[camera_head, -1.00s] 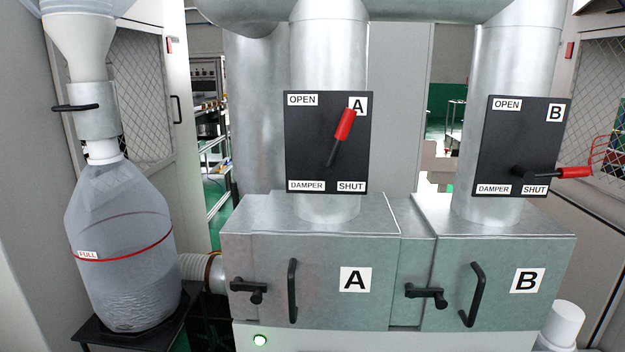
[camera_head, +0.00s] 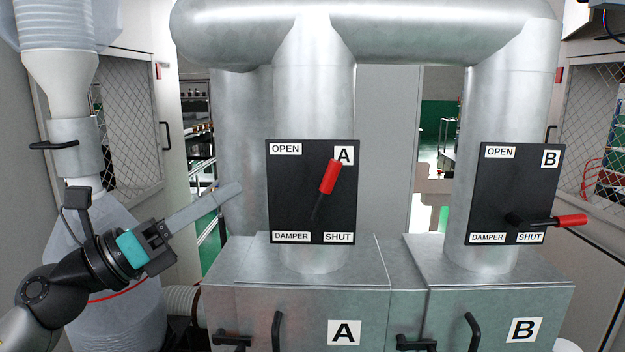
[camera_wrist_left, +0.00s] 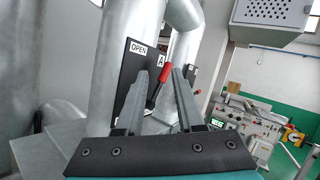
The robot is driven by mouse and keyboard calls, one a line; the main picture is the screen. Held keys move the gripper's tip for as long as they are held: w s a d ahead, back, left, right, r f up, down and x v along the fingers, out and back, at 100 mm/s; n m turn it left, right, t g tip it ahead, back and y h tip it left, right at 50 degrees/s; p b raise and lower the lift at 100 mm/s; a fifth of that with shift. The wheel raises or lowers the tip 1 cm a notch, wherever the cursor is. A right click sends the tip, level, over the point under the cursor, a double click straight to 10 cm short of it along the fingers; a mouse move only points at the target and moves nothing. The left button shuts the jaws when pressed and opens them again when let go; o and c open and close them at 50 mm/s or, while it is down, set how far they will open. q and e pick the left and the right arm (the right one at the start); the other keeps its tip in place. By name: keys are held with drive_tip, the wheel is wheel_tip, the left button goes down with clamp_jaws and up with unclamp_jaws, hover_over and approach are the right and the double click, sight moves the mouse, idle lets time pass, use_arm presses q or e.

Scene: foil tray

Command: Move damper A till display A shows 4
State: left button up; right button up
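Damper A's black plate (camera_head: 290,190) is on the left metal duct, with OPEN at its top left and SHUT at its bottom right. Its red-gripped lever (camera_head: 330,176) points up and slightly right, toward the A label. The lever also shows in the left wrist view (camera_wrist_left: 161,82), beyond the fingers and in line with the gap between them. My left gripper (camera_head: 236,191) is left of the plate, apart from the lever. In the left wrist view its fingers (camera_wrist_left: 159,73) are spread and empty. I see no readable display A. My right gripper is out of view.
Damper B's plate (camera_head: 490,180) is on the right duct; its red lever (camera_head: 571,220) points right. A large horizontal pipe (camera_head: 400,40) crosses above. Metal boxes A (camera_head: 250,300) and B (camera_head: 480,290) with black handles stand below. A clear bag (camera_head: 130,325) hangs behind my left arm.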

use_arm(q)
drive_tip(key=m+g, duration=0.2)
drive_tip(key=m, duration=0.2)
drive_tip(key=m+g+y+p, duration=0.2)
drive_tip(key=m+p, duration=0.1)
drive_tip(key=p, duration=0.2)
approach(324, 180)
drive_tip(key=x, duration=0.7)
drive_tip(key=shift+w+d+r, duration=0.1)
drive_tip(key=shift+w+d, duration=0.1)
drive_tip(key=shift+d, duration=0.05)
drive_tip(key=shift+w+d+p, duration=0.3)
drive_tip(key=shift+w+d, duration=0.05)
drive_tip(key=shift+d, duration=0.2)
drive_tip(key=shift+c, duration=0.2)
clamp_jaws()
